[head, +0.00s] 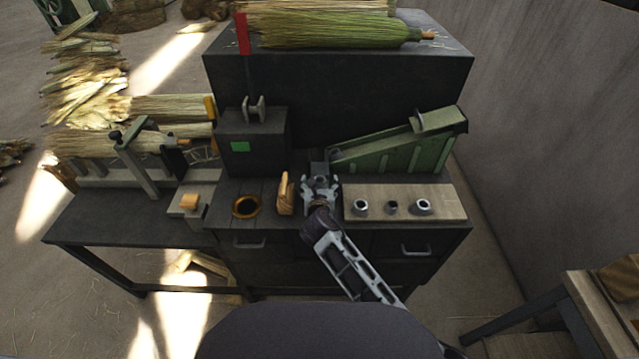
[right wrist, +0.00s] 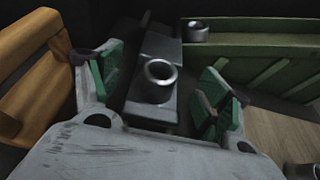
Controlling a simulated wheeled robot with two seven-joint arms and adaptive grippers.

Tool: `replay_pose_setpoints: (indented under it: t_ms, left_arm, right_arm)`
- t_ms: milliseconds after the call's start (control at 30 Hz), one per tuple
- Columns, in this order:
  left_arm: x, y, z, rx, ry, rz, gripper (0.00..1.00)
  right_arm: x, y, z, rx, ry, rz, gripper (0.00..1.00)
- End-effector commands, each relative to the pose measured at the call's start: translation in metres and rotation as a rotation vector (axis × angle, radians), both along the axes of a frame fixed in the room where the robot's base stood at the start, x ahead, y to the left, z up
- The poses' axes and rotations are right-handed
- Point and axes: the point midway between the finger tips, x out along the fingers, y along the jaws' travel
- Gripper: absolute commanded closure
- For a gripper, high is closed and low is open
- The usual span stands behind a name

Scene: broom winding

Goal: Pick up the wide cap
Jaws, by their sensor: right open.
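My right gripper (head: 320,184) is open above the dark bench, at the lower left end of the green chute. In the right wrist view its green-padded fingers (right wrist: 160,92) stand apart on either side of a short metal ring-like cap (right wrist: 158,80) on a grey block. The fingers appear not to touch it. In the head view the gripper hides this cap. Three metal caps stand on the wooden board: left (head: 361,207), a smaller middle one (head: 392,208), right (head: 423,206). I cannot tell for certain which cap is the wide one. My left gripper is not in view.
The green chute (head: 395,150) rises right of the gripper; another metal cylinder (right wrist: 195,30) shows by it. The wooden board (head: 450,198) lies to the right. A broom (head: 335,32) lies on the cabinet behind.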

Motion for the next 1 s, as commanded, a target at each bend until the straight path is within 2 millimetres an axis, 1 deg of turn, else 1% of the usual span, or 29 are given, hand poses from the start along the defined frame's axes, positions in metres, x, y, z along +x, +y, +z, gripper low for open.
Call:
replay_pose_setpoints:
  t_ms: [100,200,700,733,767,1000]
  left_arm:
    - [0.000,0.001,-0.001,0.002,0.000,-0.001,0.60]
    - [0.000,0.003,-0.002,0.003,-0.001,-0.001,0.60]
    - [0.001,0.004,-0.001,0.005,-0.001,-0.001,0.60]
    - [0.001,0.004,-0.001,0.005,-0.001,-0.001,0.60]
    - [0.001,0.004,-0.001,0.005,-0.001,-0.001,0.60]
    - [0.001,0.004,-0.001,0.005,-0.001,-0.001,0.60]
  right_arm:
    - [0.009,0.001,-0.003,0.000,0.000,0.000,0.23]
    - [0.013,0.001,-0.005,0.000,0.000,0.001,0.23]
    - [0.014,0.000,-0.005,0.000,0.000,0.001,0.23]
    - [0.014,0.000,-0.005,0.000,0.000,0.001,0.25]
    - [0.014,0.000,-0.005,0.000,0.000,0.001,0.29]
    - [0.014,0.000,-0.005,0.000,0.000,0.001,0.59]
